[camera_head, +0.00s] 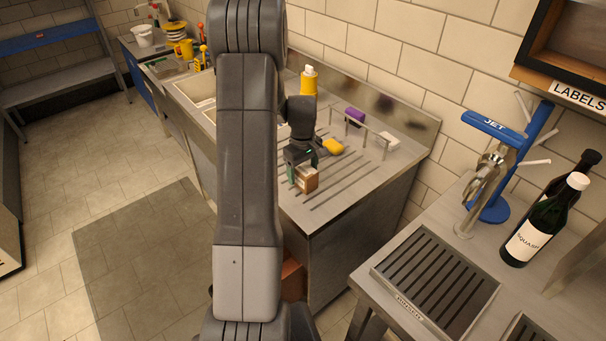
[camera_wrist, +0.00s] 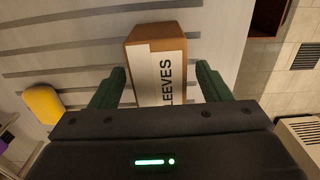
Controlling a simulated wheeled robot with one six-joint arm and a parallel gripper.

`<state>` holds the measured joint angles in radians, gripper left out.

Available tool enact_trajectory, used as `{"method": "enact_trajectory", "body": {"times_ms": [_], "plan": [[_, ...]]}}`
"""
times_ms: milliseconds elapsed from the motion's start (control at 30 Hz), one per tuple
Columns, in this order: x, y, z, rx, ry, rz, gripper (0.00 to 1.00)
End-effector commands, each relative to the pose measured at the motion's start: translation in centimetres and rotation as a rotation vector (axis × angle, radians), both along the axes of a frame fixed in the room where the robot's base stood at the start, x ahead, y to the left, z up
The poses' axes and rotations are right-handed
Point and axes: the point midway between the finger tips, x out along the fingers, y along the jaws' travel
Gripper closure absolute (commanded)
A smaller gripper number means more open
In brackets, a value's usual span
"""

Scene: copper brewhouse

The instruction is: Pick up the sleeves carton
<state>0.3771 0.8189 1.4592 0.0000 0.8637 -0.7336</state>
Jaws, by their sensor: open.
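The sleeves carton (camera_wrist: 142,42) is a brown box with a white label reading "SLEEVES". In the head view the carton (camera_head: 308,180) sits on the ridged metal drainboard, near its front edge. My gripper (camera_wrist: 160,82) is open, with one green finger on each side of the carton in the wrist view. Gaps show between the fingers and the carton's sides. In the head view my gripper (camera_head: 303,170) is at the carton and hides part of it. The carton's near end is hidden behind my gripper's body in the wrist view.
A yellow sponge (camera_head: 333,146) lies behind the carton on the drainboard (camera_head: 352,188). A yellow bottle (camera_head: 309,82), a purple item (camera_head: 355,116) and a white block (camera_head: 389,141) stand farther back, by a metal rail. A separate counter at right holds a grate (camera_head: 436,281) and dark bottles (camera_head: 545,220).

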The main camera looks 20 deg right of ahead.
Motion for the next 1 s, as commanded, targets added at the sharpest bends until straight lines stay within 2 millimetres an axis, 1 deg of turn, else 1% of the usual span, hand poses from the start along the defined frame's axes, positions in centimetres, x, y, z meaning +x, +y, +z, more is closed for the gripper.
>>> {"method": "enact_trajectory", "body": {"times_ms": [100, 200, 300, 500, 567, 600, 667, 733, 767, 1000], "plan": [[0.0, 0.0, -1.4, 0.002, 0.004, 0.000, 0.29], [0.0, 0.0, -2.3, 0.000, 0.002, 0.000, 0.29], [0.0, 0.0, -2.7, 0.001, 0.001, 0.000, 0.29], [0.1, 0.0, -2.7, 0.000, 0.000, 0.000, 0.29], [0.1, 0.0, -2.7, 0.000, 0.000, 0.000, 0.41], [0.1, 0.0, -2.7, 0.000, 0.000, 0.000, 0.49], [0.1, 0.0, -2.7, 0.000, 0.000, 0.000, 0.60], [0.1, 0.0, -2.7, 0.000, 0.000, 0.000, 0.74], [0.1, 0.0, -2.7, 0.000, 0.000, 0.000, 0.77], [0.1, 0.0, -2.6, -0.001, 0.000, 0.000, 0.77]]}}
